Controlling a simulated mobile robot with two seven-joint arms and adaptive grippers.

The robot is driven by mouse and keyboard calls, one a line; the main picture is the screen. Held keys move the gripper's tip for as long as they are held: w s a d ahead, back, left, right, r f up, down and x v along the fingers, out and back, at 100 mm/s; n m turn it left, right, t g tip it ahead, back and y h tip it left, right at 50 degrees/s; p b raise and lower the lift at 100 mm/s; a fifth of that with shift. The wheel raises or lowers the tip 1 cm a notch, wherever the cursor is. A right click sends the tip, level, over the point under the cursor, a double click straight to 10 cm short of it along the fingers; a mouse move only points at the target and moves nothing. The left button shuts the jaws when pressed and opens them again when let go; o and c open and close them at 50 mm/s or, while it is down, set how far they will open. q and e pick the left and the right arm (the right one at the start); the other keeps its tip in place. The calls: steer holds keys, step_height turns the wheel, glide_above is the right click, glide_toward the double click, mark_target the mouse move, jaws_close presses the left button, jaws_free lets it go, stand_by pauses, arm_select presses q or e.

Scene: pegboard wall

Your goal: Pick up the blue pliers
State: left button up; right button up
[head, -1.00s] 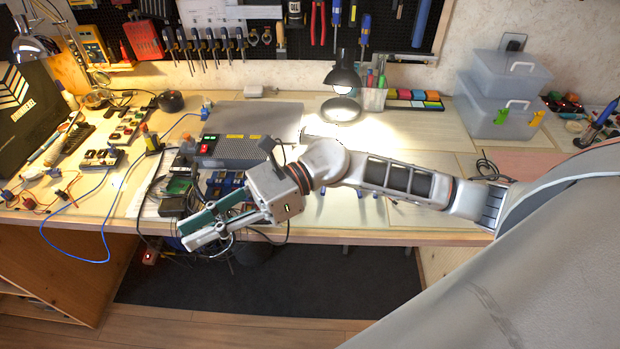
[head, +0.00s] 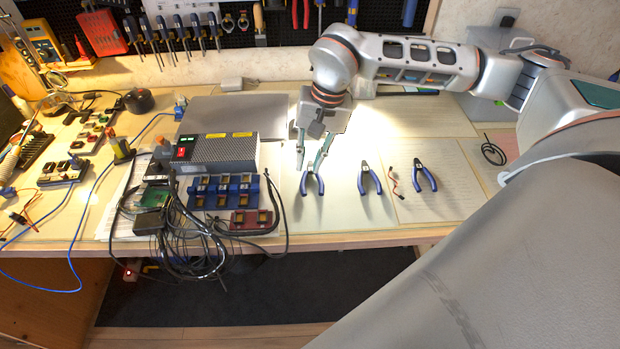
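Three blue-handled pliers lie on the workbench in the head view: one on the left (head: 312,186), one in the middle (head: 370,181) and one on the right (head: 425,178). My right gripper (head: 310,166) points down over the left pliers, with its fingertips at the upper end of the handles. Its two fingers are apart, with a gap showing between them. The head of the left pliers is partly hidden by the fingers; I cannot tell whether they touch it. My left gripper is not in view.
A grey power box (head: 214,150), blue terminal blocks (head: 225,190) and a tangle of black cables (head: 190,235) lie left of the left pliers. A small red-and-white wire (head: 391,180) lies between the other two pliers. The bench's front edge (head: 350,238) is clear there.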

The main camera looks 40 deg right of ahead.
mark_target(304, 179)
steer(key=f, duration=0.2)
steer(key=w+f+b, duration=0.1)
steer(key=f, duration=0.2)
steer(key=shift+a+f, duration=0.2)
steer(key=shift+f, duration=0.1)
jaws_close()
